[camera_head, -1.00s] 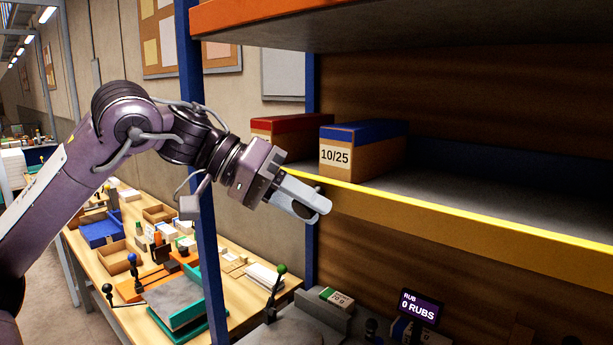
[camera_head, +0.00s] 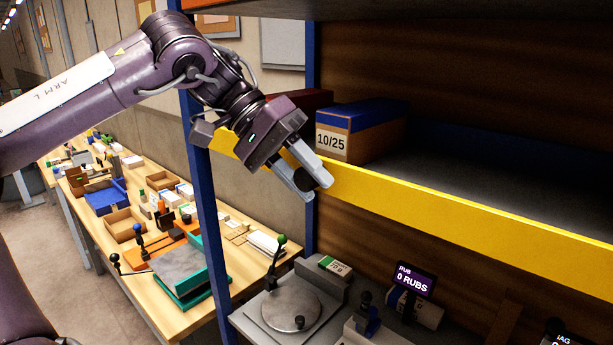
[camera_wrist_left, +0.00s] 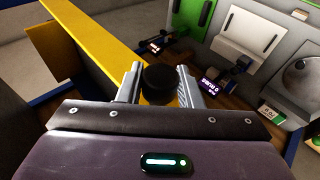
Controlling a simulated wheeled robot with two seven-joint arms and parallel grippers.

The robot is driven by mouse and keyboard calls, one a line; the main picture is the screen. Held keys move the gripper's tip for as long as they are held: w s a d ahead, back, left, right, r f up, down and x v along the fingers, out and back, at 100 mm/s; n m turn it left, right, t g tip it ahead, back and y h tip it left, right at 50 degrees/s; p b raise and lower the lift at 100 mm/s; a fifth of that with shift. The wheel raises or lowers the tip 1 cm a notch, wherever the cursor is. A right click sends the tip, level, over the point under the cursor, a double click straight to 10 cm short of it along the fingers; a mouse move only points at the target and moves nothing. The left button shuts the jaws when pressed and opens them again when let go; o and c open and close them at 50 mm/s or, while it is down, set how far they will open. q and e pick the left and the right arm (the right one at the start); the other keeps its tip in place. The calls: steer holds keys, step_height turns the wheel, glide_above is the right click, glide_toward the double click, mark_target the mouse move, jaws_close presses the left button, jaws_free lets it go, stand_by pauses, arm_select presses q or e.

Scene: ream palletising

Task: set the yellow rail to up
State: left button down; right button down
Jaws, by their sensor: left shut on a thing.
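The yellow rail (camera_head: 450,220) runs along the front edge of the shelf and stands as a tall, broad face above the shelf's edge. It also shows in the left wrist view (camera_wrist_left: 92,38). My left gripper (camera_head: 308,184) is at the rail's left part, in front of it. Its two fingers are shut on a round black knob (camera_wrist_left: 158,80) at the rail. In the head view the fingers mostly hide the knob. My right gripper is not in view.
A box with a blue lid marked 10/25 (camera_head: 345,135) stands on the shelf behind the rail, with a red box (camera_head: 300,101) beside it. The shelf to the right is clear. A blue post (camera_head: 203,225) stands left of the gripper. Below are a dial device (camera_head: 290,310) and a display (camera_head: 413,280).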

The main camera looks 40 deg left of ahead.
arm_select(q)
steer(key=shift+r, duration=0.15)
steer(key=c, duration=1)
jaws_free()
steer(key=shift+a, duration=0.25)
steer(key=b+v, duration=0.1)
steer(key=v, duration=0.6)
steer(key=shift+r, duration=0.25)
